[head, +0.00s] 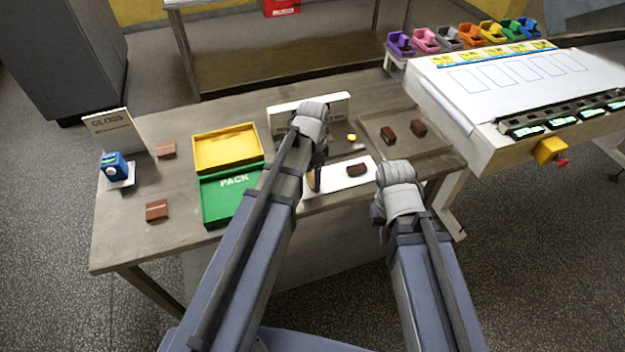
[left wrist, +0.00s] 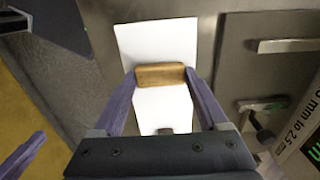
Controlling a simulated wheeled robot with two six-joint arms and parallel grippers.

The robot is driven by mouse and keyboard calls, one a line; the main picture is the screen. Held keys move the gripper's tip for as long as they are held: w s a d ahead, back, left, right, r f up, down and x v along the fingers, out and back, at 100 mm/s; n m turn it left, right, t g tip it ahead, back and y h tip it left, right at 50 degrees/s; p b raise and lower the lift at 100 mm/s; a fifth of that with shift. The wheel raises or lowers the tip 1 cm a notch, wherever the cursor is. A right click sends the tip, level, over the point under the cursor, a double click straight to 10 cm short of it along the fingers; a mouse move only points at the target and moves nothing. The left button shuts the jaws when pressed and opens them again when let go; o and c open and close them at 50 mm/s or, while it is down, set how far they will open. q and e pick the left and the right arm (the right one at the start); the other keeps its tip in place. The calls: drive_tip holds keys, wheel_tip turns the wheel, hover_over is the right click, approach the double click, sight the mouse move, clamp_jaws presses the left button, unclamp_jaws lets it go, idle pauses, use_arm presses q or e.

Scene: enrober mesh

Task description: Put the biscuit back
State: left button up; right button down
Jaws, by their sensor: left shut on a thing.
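The biscuit (left wrist: 160,74), a tan-brown bar, is between the two purple fingers of my left gripper (left wrist: 164,84) in the left wrist view. The fingers are shut on its ends. Behind it is a white mat (left wrist: 158,38). In the head view my left gripper (head: 314,182) is over the left part of the white mat (head: 338,182), and the arm largely hides the biscuit. A dark brown piece (head: 357,170) lies on the right part of the mat. My right gripper (head: 379,208) is right of the mat near the table's front; its fingers are not clear.
A grey tray (head: 372,122) at the right holds two brown pieces. A yellow tray (head: 227,131) and a green PACK tray (head: 217,219) stand left. Two brown pieces (head: 157,210) (head: 166,150) lie farther left, near a blue device (head: 114,165) and GLOSS sign (head: 111,127).

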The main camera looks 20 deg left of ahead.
sight(312, 179)
use_arm(q)
drive_tip(key=shift+r, duration=0.1)
drive_tip(key=o, duration=0.5)
drive_tip(key=shift+f, duration=0.25)
drive_tip(key=o, duration=0.4)
drive_tip(key=shift+r, duration=0.1)
wheel_tip(312, 179, up, 12)
drive_tip(key=p, duration=1.2)
drive_tip(key=s+d+n, duration=0.2)
drive_tip(key=s+d, duration=0.1)
drive_tip(key=s, duration=0.1)
drive_tip(key=s+d+n, duration=0.3)
drive_tip(key=s+d, duration=0.1)
drive_tip(key=s, duration=0.1)
drive_tip(key=s+d+n+y, duration=0.1)
drive_tip(key=s+d+n, duration=0.1)
drive_tip(key=s, duration=0.3)
drive_tip(key=shift+s+d+r, duration=0.15)
drive_tip(key=shift+d+r, duration=0.05)
drive_tip(key=shift+d, duration=0.55)
